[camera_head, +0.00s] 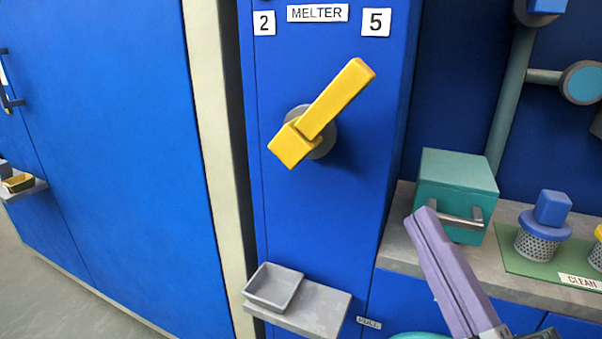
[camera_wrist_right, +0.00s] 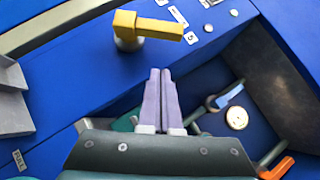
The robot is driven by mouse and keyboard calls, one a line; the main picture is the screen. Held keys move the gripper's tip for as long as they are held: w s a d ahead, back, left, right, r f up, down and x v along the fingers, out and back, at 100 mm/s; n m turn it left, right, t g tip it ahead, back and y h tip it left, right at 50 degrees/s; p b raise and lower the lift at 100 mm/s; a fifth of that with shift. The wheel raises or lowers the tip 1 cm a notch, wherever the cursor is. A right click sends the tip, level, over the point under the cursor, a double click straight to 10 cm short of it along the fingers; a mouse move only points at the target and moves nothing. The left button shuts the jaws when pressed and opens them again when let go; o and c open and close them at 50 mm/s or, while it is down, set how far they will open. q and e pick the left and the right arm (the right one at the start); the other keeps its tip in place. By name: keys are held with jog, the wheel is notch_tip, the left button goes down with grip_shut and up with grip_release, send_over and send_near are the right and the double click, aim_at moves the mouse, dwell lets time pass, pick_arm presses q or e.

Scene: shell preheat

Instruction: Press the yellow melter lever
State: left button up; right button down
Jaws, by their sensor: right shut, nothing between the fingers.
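The yellow melter lever (camera_head: 337,101) is on the blue melter cabinet (camera_head: 330,215), on a round grey hub, under the MELTER label. Its long arm points up and right toward the 5 label (camera_head: 376,22). It also shows in the right wrist view (camera_wrist_right: 147,27), ahead of the fingertips. My right gripper (camera_head: 425,217) is at the lower right of the lever, apart from it, with its purple fingers together and empty. The fingers also show in the right wrist view (camera_wrist_right: 162,74). My left gripper is not in view.
A grey tray (camera_head: 274,287) sits on a small shelf (camera_head: 318,309) below the lever. A teal box with a handle (camera_head: 457,187) stands on the counter at right, near my right gripper. Space before the cabinet face looks clear.

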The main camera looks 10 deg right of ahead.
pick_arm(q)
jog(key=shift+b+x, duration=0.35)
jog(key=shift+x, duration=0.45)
pick_arm(e)
jog(key=shift+d+f+m, duration=0.25)
jog(key=shift+f+m, duration=0.15)
jog(key=shift+f, duration=0.3)
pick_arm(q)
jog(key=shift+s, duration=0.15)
pick_arm(e)
jog(key=shift+h, duration=0.4)
jog(key=shift+r, duration=0.15)
send_near(320, 117)
jog(key=w+d+r, duration=0.1)
jog(key=w+d, duration=0.3)
jog(key=d, duration=0.1)
pick_arm(q)
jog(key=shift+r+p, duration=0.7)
jog(key=shift+p, duration=0.1)
pick_arm(e)
jog(key=shift+w+a+r, duration=0.9)
jog(key=shift+a+r, duration=0.1)
jog(key=shift+r, duration=0.2)
